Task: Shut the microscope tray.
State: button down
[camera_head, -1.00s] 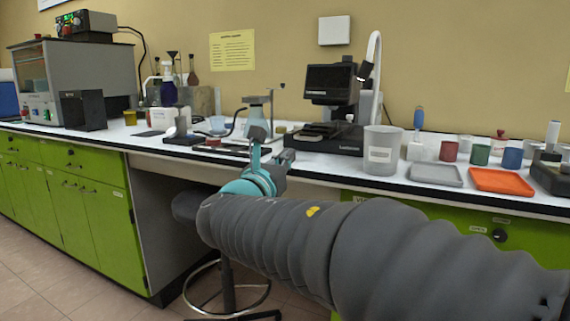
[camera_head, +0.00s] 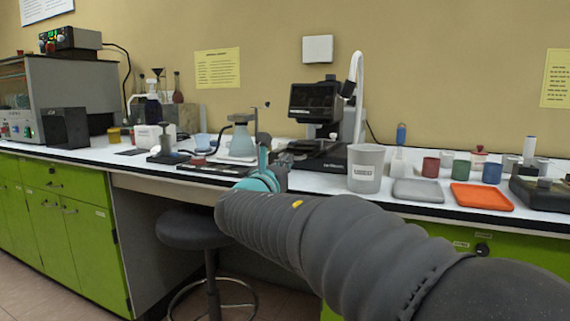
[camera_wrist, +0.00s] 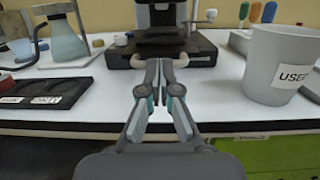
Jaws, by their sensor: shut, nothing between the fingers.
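The microscope (camera_head: 316,101) is a dark boxy unit with a base on the white bench, near the middle in the head view. In the wrist view its base (camera_wrist: 205,50) is straight ahead, with a dark stage or tray part (camera_wrist: 160,48) above it. I cannot tell how far the tray is out. My gripper (camera_wrist: 160,66) is shut and empty, pointing at the front of the microscope, with its fingertips overlapping the base's front in the picture. Whether they touch it is unclear. In the head view my gripper (camera_head: 264,148) is small and partly hidden by my wrist.
A grey beaker marked "USED" (camera_wrist: 275,65) stands close at the right. A flask (camera_wrist: 62,42) and a black plate (camera_wrist: 40,93) are at the left. A grey tray (camera_head: 418,190) and an orange tray (camera_head: 480,196) lie farther right. A stool (camera_head: 192,232) stands below the bench.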

aim_at(304, 151)
jog(key=x, duration=0.4)
jog(key=f+p+x, duration=0.1)
jog(key=x, duration=0.3)
jog(key=f+x, duration=0.1)
jog(key=x, duration=0.3)
jog(key=shift+w+d+p, duration=0.2)
jog(key=shift+d+p, duration=0.05)
jog(key=shift+p, duration=0.15)
jog(key=shift+w+d, duration=0.1)
jog(key=shift+w, duration=0.2)
jog(key=shift+r, duration=0.1)
